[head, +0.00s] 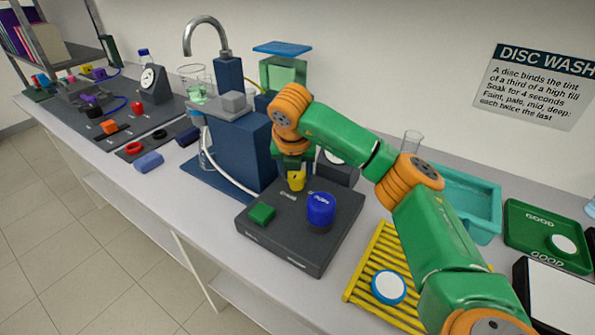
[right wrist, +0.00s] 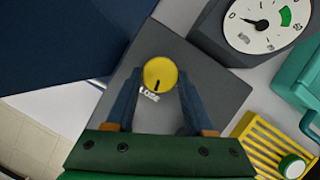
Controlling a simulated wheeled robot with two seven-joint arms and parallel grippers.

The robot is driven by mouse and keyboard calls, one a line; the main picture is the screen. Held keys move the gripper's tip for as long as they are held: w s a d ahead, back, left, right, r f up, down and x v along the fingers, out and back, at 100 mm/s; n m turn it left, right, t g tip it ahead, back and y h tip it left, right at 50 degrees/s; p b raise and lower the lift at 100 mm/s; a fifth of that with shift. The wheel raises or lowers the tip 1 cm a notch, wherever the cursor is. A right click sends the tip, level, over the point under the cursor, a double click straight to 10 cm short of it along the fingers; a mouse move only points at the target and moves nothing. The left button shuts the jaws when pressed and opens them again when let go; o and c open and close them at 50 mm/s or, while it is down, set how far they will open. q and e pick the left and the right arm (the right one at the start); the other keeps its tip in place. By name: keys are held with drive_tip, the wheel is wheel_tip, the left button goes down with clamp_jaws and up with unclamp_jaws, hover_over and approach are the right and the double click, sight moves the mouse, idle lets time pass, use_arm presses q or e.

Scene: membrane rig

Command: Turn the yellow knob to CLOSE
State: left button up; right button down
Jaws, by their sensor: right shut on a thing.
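The yellow knob (head: 296,181) stands on the dark grey control box (head: 290,250), toward its back edge. In the right wrist view the knob (right wrist: 160,73) shows a round yellow top with a short black mark at its lower edge. The mark points toward white lettering beside the knob, of which "LOSE" is readable. My right gripper (head: 294,172) comes down from above onto the knob. In the right wrist view its two dark fingers (right wrist: 160,90) are on either side of the knob, shut on it. My left gripper is not in view.
A blue knob (head: 320,209) and a green button (head: 262,214) are on the same box. A dial gauge (right wrist: 262,22) stands behind it. A yellow rack (head: 372,262) with a white-and-blue disc (head: 388,287) lies to the right. A blue stand (head: 240,150) rises to the left.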

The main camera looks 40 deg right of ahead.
drive_tip(key=shift+w+m+g+h, duration=0.1)
drive_tip(key=shift+m+g+h, duration=0.25)
drive_tip(key=shift+m, duration=1.25)
drive_tip(key=shift+c, duration=1.3)
unclamp_jaws()
drive_tip(key=v, duration=0.7)
drive_tip(key=shift+w+g, duration=0.15)
drive_tip(key=shift+g, duration=0.1)
drive_tip(key=shift+r, duration=0.15)
